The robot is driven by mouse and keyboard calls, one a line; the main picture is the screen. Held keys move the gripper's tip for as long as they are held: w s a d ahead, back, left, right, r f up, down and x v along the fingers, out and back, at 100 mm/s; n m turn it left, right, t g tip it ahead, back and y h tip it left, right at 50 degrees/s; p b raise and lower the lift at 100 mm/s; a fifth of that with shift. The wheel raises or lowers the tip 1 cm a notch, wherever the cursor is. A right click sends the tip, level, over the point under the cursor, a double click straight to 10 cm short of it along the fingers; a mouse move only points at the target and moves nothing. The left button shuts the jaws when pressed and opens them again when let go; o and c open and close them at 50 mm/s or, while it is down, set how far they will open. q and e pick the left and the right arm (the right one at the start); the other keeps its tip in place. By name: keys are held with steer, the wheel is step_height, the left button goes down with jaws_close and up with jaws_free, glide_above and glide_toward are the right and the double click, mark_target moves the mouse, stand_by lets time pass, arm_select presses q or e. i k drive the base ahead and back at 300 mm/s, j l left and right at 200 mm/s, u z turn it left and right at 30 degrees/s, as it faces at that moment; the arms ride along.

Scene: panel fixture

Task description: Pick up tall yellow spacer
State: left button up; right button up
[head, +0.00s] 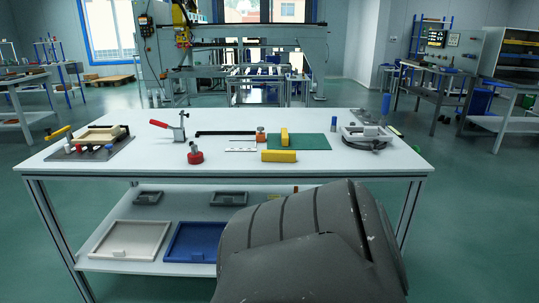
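Two yellow blocks are on the white workbench (230,178) in the head view. One narrow yellow block (284,137) stands upright at the green mat (312,142). A longer yellow block (279,156) lies flat on the bench just in front of the mat. I cannot tell for sure which one is the tall yellow spacer; the upright one looks taller. Neither block is held. Neither of my grippers is in view. A large dark grey part of my own body fills the lower middle right and hides part of the bench's front edge and lower shelf.
A red-handled clamp (178,130) and a red knob (195,155) stand left of the blocks. A fixture plate (62,153) lies at the left end, a grey device (365,133) at the right. A blue cylinder (334,123) stands behind the mat. The front bench strip is clear.

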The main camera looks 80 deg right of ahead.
mark_target(270, 156)
steer(key=z, duration=1.85)
